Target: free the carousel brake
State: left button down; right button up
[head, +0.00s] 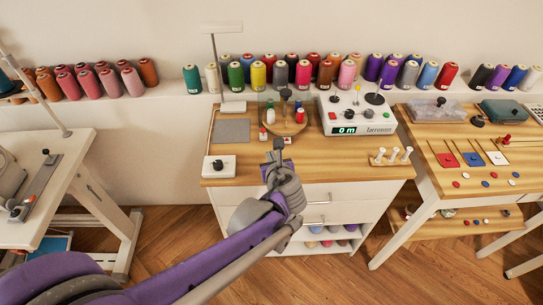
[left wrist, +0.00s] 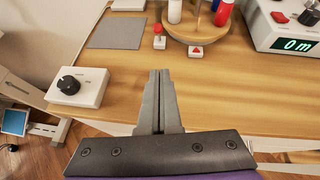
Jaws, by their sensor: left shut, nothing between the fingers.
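The carousel (head: 298,127) is a round wooden turntable with several small spools on it, near the back of the wooden-topped cabinet; its front edge also shows at the top of the left wrist view (left wrist: 190,30). In front of it stand a small red-knobbed lever (left wrist: 159,36) and a white tile with a red triangle (left wrist: 195,51). I cannot tell for sure which is the brake. My left gripper (head: 278,146) is shut and empty over the cabinet's front part, in front of the lever and tile. It also shows in the left wrist view (left wrist: 160,75), apart from both.
A white box with a black dial (head: 217,164) sits at the left front, a grey pad (head: 232,131) behind it. A white counter unit (head: 357,115) stands right of the carousel, white pegs (head: 391,158) at the right front. Thread cones (head: 292,72) line the back ledge.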

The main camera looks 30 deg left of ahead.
aim_at(263, 134)
pick_arm(q)
jog(key=b+x, duration=0.1)
jog(key=x, duration=0.5)
jog(key=w+a, duration=0.2)
jog(key=shift+w+a+r, duration=0.1)
jog(key=shift+w+r, duration=0.15)
jog(key=shift+r, duration=0.15)
jog(key=shift+w+a+r, duration=0.1)
jog(key=shift+w+a, duration=0.2)
pick_arm(e)
jog(key=shift+f, duration=0.45)
pick_arm(q)
jog(key=shift+d+r, duration=0.1)
pick_arm(e)
jog(key=shift+a, duration=0.1)
pick_arm(q)
jog(key=shift+r+p, duration=0.1)
jog(key=shift+p, duration=0.2)
jog(key=shift+w+a, duration=0.1)
jog(key=shift+a, duration=0.1)
jog(key=shift+d+g, duration=0.1)
jog(key=shift+g, duration=0.2)
pick_arm(e)
jog(key=shift+w+a+r, duration=0.1)
jog(key=shift+a+r, duration=0.3)
jog(key=shift+a, duration=0.4)
